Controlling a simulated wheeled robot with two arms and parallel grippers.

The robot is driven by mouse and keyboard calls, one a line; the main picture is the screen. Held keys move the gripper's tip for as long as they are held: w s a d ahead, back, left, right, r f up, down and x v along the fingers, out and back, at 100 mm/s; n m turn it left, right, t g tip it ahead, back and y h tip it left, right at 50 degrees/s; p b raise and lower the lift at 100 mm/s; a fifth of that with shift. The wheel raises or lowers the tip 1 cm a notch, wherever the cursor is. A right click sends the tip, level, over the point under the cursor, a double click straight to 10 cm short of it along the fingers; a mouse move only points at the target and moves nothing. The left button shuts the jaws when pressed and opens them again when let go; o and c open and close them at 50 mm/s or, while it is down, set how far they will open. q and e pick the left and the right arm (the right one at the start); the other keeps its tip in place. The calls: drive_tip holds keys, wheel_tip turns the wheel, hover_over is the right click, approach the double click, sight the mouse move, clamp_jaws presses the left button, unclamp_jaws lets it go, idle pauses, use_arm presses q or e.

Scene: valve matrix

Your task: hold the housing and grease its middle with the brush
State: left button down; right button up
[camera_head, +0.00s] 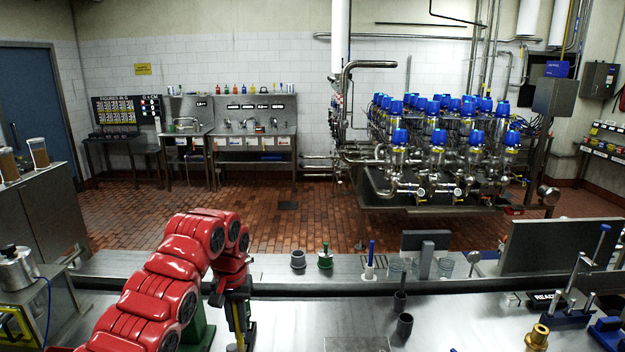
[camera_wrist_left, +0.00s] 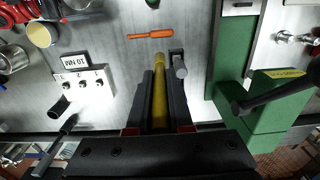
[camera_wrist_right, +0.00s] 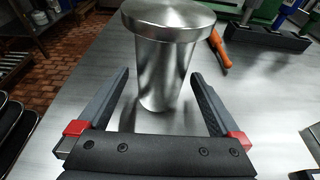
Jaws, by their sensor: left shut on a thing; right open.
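A yellow rod (camera_wrist_left: 159,100), which looks like the brush handle, sits between the dark fingers of my left gripper (camera_wrist_left: 158,75). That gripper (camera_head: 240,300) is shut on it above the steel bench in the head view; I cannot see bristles. A shiny steel cylinder with a wide round top (camera_wrist_right: 165,62), which looks like the housing, stands upright on the bench in the right wrist view. My right gripper (camera_wrist_right: 160,80) is open, one finger at each side of the cylinder, with visible gaps. The right gripper does not show in the head view.
An orange-handled tool (camera_wrist_left: 152,34) lies on the bench. A green block-like fixture (camera_wrist_left: 255,90) with a dark bar is at right in the left wrist view. Dark cups (camera_head: 404,325) and a brass part (camera_head: 537,338) stand on the bench.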

drive_tip(key=c, duration=1.1)
drive_tip(key=shift+o, duration=0.2)
